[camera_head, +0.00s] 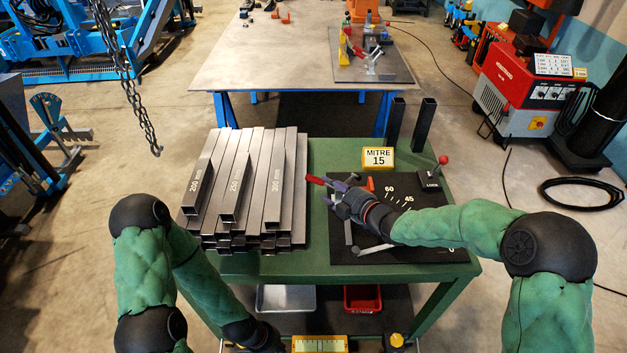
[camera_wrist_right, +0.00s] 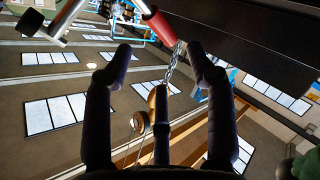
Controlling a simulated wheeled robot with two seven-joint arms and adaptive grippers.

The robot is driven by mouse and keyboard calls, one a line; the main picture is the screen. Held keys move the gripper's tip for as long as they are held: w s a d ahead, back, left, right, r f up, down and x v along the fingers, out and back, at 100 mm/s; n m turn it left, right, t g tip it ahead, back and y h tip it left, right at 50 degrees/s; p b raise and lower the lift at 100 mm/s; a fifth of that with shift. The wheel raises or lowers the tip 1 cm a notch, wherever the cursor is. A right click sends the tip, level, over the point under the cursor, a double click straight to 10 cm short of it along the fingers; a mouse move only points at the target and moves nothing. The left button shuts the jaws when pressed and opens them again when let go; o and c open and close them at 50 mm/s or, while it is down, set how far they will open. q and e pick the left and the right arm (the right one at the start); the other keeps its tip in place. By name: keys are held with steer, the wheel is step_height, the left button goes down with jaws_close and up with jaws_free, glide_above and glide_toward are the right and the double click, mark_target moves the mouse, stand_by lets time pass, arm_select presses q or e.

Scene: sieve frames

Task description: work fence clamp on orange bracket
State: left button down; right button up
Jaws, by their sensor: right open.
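The fence clamp's red handle (camera_head: 316,180) sticks out at the left edge of the black mitre plate (camera_head: 430,240). A small orange bracket (camera_head: 370,184) stands just right of it, partly hidden. My right gripper (camera_head: 336,191) is over the plate's left part, right beside the red handle. In the right wrist view its fingers (camera_wrist_right: 158,58) are spread, and the red handle (camera_wrist_right: 160,27) lies beyond the fingertips. Nothing is between the fingers, and I cannot tell whether they touch the handle. My left gripper (camera_head: 262,338) is low at the table's front edge, its fingers not clearly visible.
Stacked steel tubes (camera_head: 229,200) cover the left of the green table (camera_head: 320,264). A yellow MITRE 15 sign (camera_head: 378,158) and two upright dark tubes (camera_head: 425,122) stand behind the plate. A red-knobbed lock lever (camera_head: 442,162) is at back right. A chain (camera_head: 130,85) hangs at left.

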mark_target(316, 178)
steer(key=b+x, duration=0.2)
steer(key=x, duration=0.7)
steer(key=shift+w+a+f, duration=0.15)
steer(key=shift+w+a, duration=0.05)
jaws_close()
